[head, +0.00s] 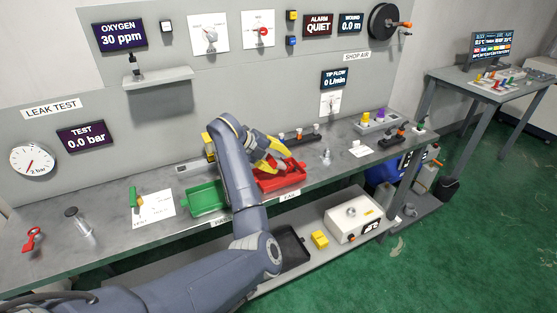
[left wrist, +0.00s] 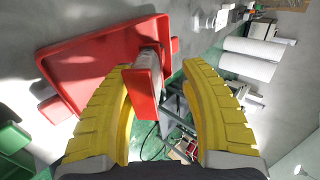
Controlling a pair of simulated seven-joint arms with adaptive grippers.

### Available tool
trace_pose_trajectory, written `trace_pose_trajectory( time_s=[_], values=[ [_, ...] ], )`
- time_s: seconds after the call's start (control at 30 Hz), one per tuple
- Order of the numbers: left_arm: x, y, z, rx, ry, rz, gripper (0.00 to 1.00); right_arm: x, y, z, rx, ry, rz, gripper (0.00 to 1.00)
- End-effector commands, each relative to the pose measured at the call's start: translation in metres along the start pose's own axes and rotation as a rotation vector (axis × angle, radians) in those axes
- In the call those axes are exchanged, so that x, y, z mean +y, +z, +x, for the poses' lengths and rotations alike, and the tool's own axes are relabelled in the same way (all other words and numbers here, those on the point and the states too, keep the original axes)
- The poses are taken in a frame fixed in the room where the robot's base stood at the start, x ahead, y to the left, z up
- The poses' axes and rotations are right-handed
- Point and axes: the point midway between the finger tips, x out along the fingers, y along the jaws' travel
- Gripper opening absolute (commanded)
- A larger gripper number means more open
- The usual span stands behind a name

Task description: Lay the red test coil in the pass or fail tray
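The red tray (head: 288,184) lies on the bench right of the green tray (head: 207,197). My left gripper (head: 279,166) is low over the red tray, fingers pointing down into it. In the left wrist view the red tray (left wrist: 95,55) fills the upper left. A red piece with a pale grey part, seemingly the red test coil (left wrist: 143,92), stands between the yellow fingers (left wrist: 160,75) at the tray's edge. The fingers are apart, with a clear gap on the right finger's side. Whether the left finger touches the piece I cannot tell. My right gripper is out of view.
A white paper (head: 155,208) with a green piece (head: 134,197) lies left of the trays. A red item (head: 33,238) lies at the bench's far left. A dark rack (head: 298,134) stands behind the red tray. A white box (head: 355,217) is on the lower shelf.

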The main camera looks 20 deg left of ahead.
Motion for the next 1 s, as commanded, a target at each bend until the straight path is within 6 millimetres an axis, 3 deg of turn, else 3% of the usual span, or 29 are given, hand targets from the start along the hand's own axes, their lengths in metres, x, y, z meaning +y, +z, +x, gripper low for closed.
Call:
trace_pose_trajectory(
  time_s=[0.57, 1.0],
  values=[
    [0.0, 0.0, -0.001, 0.0, 0.0, 0.0, 0.44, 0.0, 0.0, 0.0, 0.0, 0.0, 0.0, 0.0],
    [0.001, 0.001, -0.024, -0.001, 0.001, 0.001, 0.44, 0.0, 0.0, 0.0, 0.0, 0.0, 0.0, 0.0]
  ],
)
